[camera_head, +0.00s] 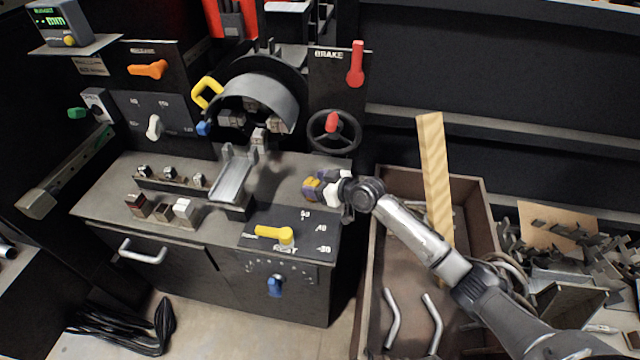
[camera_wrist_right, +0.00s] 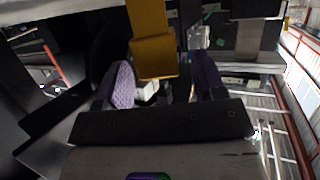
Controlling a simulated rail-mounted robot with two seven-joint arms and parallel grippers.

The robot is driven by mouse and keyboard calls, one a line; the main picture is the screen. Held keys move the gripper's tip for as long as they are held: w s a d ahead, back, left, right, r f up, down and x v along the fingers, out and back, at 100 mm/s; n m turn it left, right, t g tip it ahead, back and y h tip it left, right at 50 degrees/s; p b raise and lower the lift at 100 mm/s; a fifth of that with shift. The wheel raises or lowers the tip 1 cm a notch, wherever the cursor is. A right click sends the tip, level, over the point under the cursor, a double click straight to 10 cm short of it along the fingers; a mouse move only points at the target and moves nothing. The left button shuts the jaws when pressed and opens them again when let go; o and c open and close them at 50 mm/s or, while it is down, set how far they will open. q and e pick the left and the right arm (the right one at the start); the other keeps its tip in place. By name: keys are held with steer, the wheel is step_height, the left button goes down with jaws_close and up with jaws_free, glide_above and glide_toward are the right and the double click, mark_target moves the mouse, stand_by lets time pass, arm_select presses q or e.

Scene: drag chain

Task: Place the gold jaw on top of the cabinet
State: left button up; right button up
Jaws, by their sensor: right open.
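The gold jaw (camera_head: 312,186) shows at the tips of my right gripper (camera_head: 322,188), over the right part of the cabinet top (camera_head: 105,190). In the right wrist view the gold jaw (camera_wrist_right: 152,45) lies between the two purple-padded fingers of my right gripper (camera_wrist_right: 163,80), with gaps beside it. That gripper is open. I cannot tell whether the jaw touches the cabinet top. My left gripper is not in view.
Several small blocks (camera_head: 163,212) stand on the cabinet's left part. A metal slide (camera_head: 233,180) and a yellow lever (camera_head: 274,234) are left of my gripper. A handwheel (camera_head: 334,130) is behind it. A brown bin (camera_head: 376,270) with a wooden board (camera_head: 434,170) stands to the right.

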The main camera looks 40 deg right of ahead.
steer(key=shift+r, duration=0.3)
steer(key=p+v, duration=0.4)
steer(key=v, duration=0.7)
steer(key=s+a+f+g, duration=0.5)
steer(key=s+a+f, duration=0.6)
steer(key=s+a, duration=0.4)
steer(key=s+a+m+g+h, duration=0.1)
steer(key=s+a+g+h, duration=0.2)
steer(key=s, duration=1.3)
steer(key=shift+s+a+m+g+h, duration=0.2)
steer(key=shift+s+m+g+h, duration=0.2)
steer(key=shift+g+h, duration=0.35)
steer(key=shift+f, duration=0.15)
